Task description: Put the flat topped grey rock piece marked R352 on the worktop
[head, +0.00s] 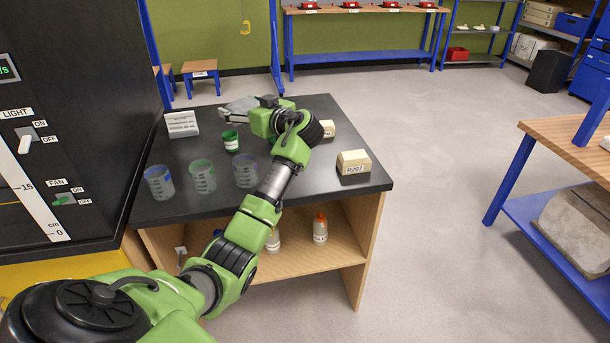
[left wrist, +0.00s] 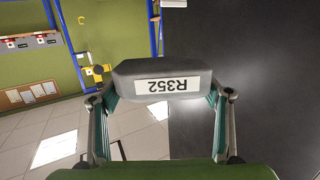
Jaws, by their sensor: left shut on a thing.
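The grey rock piece R352 (left wrist: 160,68) is between the fingers of my left gripper (left wrist: 161,95) in the left wrist view. Its white label faces the camera and reads upside down. In the head view the grey piece (head: 238,105) shows at the far side of the black worktop (head: 300,190), partly hidden by my left gripper (head: 246,110). I cannot tell whether it touches the worktop or is just above it. My right gripper is not in view.
Three beakers (head: 203,177) stand at the front left of the worktop, with a green-capped jar (head: 230,141) behind them. A grey-white labelled block (head: 182,123) is at the back left. Cream box R207 (head: 354,161) is at the right, another cream block (head: 328,128) behind it.

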